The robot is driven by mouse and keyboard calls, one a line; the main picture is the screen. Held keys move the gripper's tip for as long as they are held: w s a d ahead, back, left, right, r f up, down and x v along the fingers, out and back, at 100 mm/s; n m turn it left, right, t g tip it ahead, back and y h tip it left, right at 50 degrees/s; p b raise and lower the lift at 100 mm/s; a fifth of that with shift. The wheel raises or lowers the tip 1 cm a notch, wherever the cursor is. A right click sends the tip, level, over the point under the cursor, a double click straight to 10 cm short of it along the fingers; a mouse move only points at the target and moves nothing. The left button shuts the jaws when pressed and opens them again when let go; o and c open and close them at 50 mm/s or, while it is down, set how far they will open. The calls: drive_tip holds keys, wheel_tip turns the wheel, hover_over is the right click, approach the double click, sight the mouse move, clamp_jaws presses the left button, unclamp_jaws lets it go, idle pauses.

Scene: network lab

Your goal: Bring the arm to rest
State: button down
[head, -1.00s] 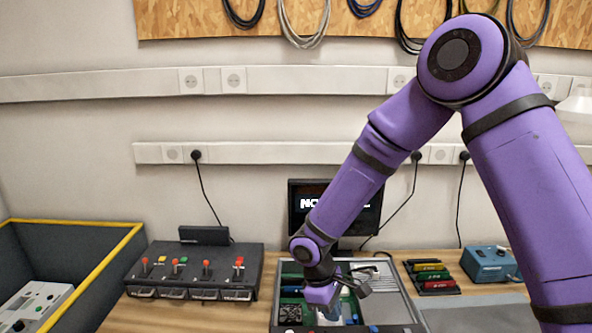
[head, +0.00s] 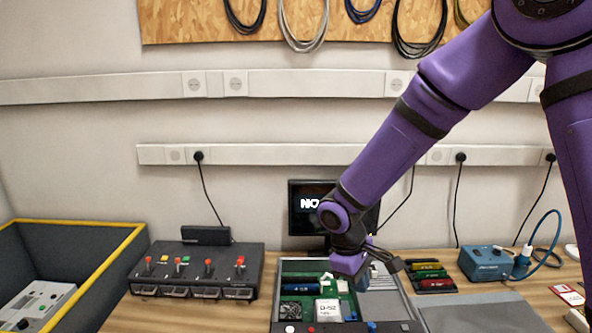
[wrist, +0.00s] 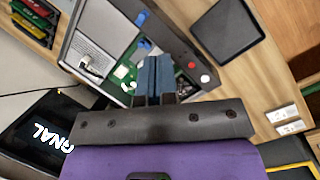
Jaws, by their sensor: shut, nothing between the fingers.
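My purple arm reaches in from the upper right in the head view. My gripper (head: 362,276) hangs above the right part of an open grey equipment case (head: 408,305) on the bench. In the wrist view the dark blue fingers of my gripper (wrist: 154,75) are together with nothing between them. Below them lies the case's green circuit board, with a white labelled block (head: 328,310) and a fan (head: 291,311) visible in the head view. I cannot see the fingertips clearly in the head view.
Left of the case stands a dark switch box (head: 196,270) with red levers. A yellow-rimmed bin (head: 130,240) is at far left. A monitor (head: 306,222) stands behind the case. Coloured modules (head: 430,276) and a blue device (head: 485,262) stand to the right, near a grey mat (head: 485,312).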

drive_tip(key=s+d+r+m+t, duration=0.1)
drive_tip(key=s+d+r+m, duration=0.15)
drive_tip(key=d+r, duration=0.4)
drive_tip(key=s+d+r+m+t, duration=0.1)
drive_tip(key=s+d+r+m, duration=0.2)
drive_tip(key=r, duration=0.6)
drive_tip(key=s+d+r+m+t+y, duration=0.1)
drive_tip(key=s+d+r+m+t, duration=0.1)
drive_tip(key=s, duration=0.5)
drive_tip(key=s+d+r+m+t+y, duration=0.2)
drive_tip(key=s+d+r, duration=0.3)
drive_tip(key=s+r, duration=0.2)
drive_tip(key=shift+s+d+r+m, duration=0.2)
drive_tip(key=shift+s+m, duration=0.15)
drive_tip(key=shift+s, duration=0.4)
